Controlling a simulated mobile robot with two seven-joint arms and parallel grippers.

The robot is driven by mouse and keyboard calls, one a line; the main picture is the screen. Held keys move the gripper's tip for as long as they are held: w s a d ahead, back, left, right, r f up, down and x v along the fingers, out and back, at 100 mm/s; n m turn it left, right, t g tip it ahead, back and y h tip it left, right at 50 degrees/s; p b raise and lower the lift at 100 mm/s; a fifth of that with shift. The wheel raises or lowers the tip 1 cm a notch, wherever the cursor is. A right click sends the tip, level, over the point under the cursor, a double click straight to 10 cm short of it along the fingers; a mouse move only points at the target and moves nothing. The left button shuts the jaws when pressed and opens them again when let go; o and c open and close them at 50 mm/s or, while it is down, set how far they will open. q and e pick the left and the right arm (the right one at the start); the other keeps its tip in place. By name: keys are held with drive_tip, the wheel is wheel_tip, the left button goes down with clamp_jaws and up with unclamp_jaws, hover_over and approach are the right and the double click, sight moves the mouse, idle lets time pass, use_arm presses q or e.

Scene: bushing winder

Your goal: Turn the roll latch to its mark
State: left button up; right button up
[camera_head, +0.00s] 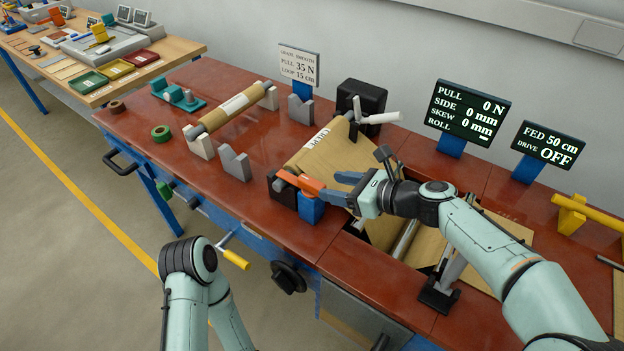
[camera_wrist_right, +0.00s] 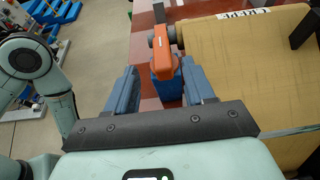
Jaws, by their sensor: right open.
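The roll latch is an orange lever (camera_head: 300,183) on a blue block (camera_head: 311,209), beside a black bearing block (camera_head: 281,188) at the near end of the paper roll. In the right wrist view the orange lever (camera_wrist_right: 161,52) lies just beyond my fingertips, with the blue block (camera_wrist_right: 166,88) below it. My right gripper (camera_head: 341,188) is open, its two blue fingers pointing at the latch from the right. It shows empty in the wrist view (camera_wrist_right: 160,78). I cannot make out the mark. My left arm shows at the bottom, but its gripper is out of view.
Brown paper (camera_head: 345,156) runs over the machine behind the latch. A spare roll (camera_head: 232,108) rests on grey-white stands to the left. The display (camera_head: 467,112) reads zero pull, side and skew; roll is blank. The drive display (camera_head: 548,143) reads OFF. A yellow-handled crank (camera_head: 235,259) projects in front.

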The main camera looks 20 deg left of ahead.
sight(313, 182)
drive_tip(key=x, duration=0.7)
drive_tip(key=shift+w+a+f, duration=0.2)
drive_tip(key=shift+a, duration=0.05)
clamp_jaws()
